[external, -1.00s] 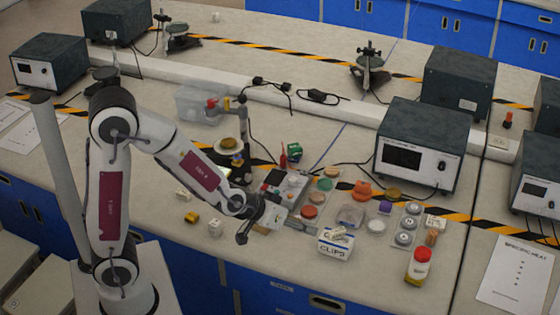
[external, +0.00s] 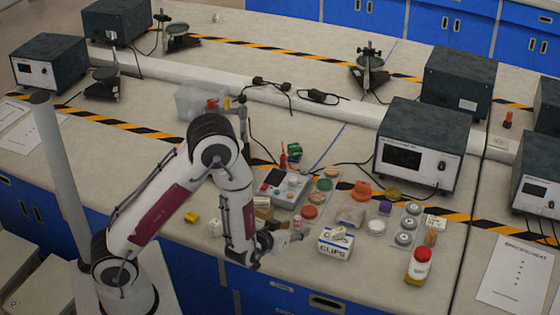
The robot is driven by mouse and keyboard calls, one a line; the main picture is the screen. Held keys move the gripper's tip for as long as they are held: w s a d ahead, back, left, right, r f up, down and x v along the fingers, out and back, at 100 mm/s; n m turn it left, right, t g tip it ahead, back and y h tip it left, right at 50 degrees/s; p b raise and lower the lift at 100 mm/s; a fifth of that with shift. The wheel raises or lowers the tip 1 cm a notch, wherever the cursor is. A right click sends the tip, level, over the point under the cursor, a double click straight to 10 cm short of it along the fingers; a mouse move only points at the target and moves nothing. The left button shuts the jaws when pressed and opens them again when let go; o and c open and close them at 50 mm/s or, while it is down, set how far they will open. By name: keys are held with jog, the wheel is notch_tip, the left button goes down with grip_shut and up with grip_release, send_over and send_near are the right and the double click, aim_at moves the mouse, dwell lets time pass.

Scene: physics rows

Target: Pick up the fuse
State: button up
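I cannot pick out the fuse with certainty; the small parts on the bench are too small to identify. A small pale piece (external: 338,232) lies on top of the white and blue CLIPS box (external: 335,246). My gripper (external: 298,236) is low near the bench's front edge, just left of the CLIPS box and in front of the red-lidded pot (external: 309,212). Its fingers are small and blurred, so I cannot tell whether they are open or hold anything. My forearm covers part of the bench to the left.
A grey meter (external: 279,188) stands behind my gripper. Round pots, an orange piece (external: 362,190) and a red-capped jar (external: 419,266) stand to the right. A yellow block (external: 192,218) and a white cube (external: 215,227) lie left of my forearm. A large instrument (external: 418,145) stands behind.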

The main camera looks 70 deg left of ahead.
aim_at(295, 221)
jog(key=shift+s+a+f+y, duration=0.35)
jog(key=shift+a+f+y, duration=0.1)
jog(key=shift+a+f, duration=0.15)
jog(key=shift+s+a+f+y, duration=0.35)
jog(key=shift+a+f+y, duration=0.1)
jog(key=shift+a, duration=0.2)
jog(key=shift+x, duration=1.15)
jog(key=shift+w, duration=0.1)
jog(key=shift+a, duration=0.1)
jog(key=shift+r+x, duration=0.15)
jog(key=shift+x, duration=0.75)
jog(key=shift+r+x, duration=0.15)
jog(key=shift+x, duration=1.65)
jog(key=shift+w+r, duration=0.1)
